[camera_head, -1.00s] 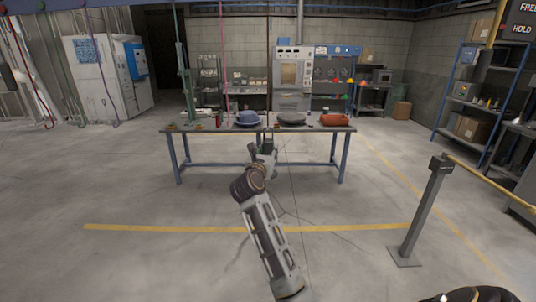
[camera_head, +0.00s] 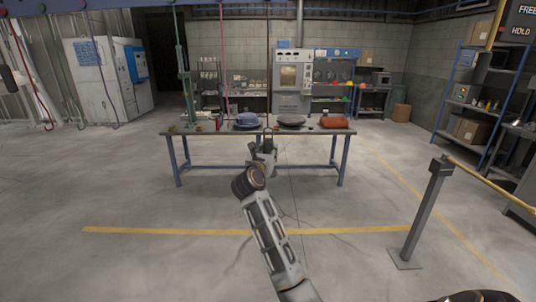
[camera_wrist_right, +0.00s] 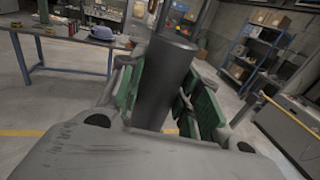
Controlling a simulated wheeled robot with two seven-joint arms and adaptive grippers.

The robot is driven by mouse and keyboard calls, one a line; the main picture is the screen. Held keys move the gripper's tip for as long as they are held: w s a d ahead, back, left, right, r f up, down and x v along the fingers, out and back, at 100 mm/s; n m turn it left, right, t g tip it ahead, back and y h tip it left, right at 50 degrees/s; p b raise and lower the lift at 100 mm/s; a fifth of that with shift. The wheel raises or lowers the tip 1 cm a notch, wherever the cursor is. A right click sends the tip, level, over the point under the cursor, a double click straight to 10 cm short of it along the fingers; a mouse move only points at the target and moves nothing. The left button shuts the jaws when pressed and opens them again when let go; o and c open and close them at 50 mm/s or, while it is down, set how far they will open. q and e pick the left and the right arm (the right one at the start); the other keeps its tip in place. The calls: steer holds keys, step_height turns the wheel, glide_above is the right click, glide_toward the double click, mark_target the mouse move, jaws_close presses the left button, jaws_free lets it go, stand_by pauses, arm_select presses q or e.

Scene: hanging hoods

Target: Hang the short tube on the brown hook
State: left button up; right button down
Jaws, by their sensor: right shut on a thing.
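The short tube is a dark grey cylinder (camera_wrist_right: 164,82) with a thin frame or loop at its top, seen close in the right wrist view. My right gripper (camera_wrist_right: 163,92), with green pads, is shut around it and holds it roughly upright. In the head view my right gripper (camera_head: 266,143) is small, in front of the table's middle. The tube is hard to make out there. A thin dark line (camera_head: 268,60) hangs down above the gripper; it may be the brown hook's line, but its colour and lower end are unclear. My left gripper is out of view.
A blue-legged table (camera_head: 205,136) stands ahead, with a blue cap (camera_head: 248,120), a dark round thing (camera_head: 291,121) and an orange-red thing (camera_head: 334,122). Green (camera_head: 181,50) and pink (camera_head: 223,60) lines hang at left. A grey post (camera_head: 422,215) stands right. The floor between is clear.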

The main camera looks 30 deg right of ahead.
steer(key=w+d, duration=0.2)
steer(key=w, duration=0.1)
steer(key=w+d+b, duration=0.1)
steer(key=w, duration=0.1)
steer(key=shift+f, duration=0.1)
stand_by(0.7)
steer(key=shift+w+d, duration=0.2)
steer(key=shift+w, duration=0.05)
stand_by(0.6)
steer(key=shift+w+d+b, duration=0.15)
steer(key=shift+w+d, duration=0.3)
steer(key=shift+w, duration=0.3)
steer(key=shift+w+d+b, duration=0.15)
steer(key=shift+w+d, duration=0.35)
steer(key=shift+w, duration=0.3)
steer(key=shift+w+d+b, duration=0.15)
steer(key=shift+w+d, duration=0.3)
steer(key=shift+w, duration=0.3)
stand_by(1.1)
steer(key=shift+f+b, duration=0.85)
steer(key=shift+f, duration=0.5)
stand_by(1.1)
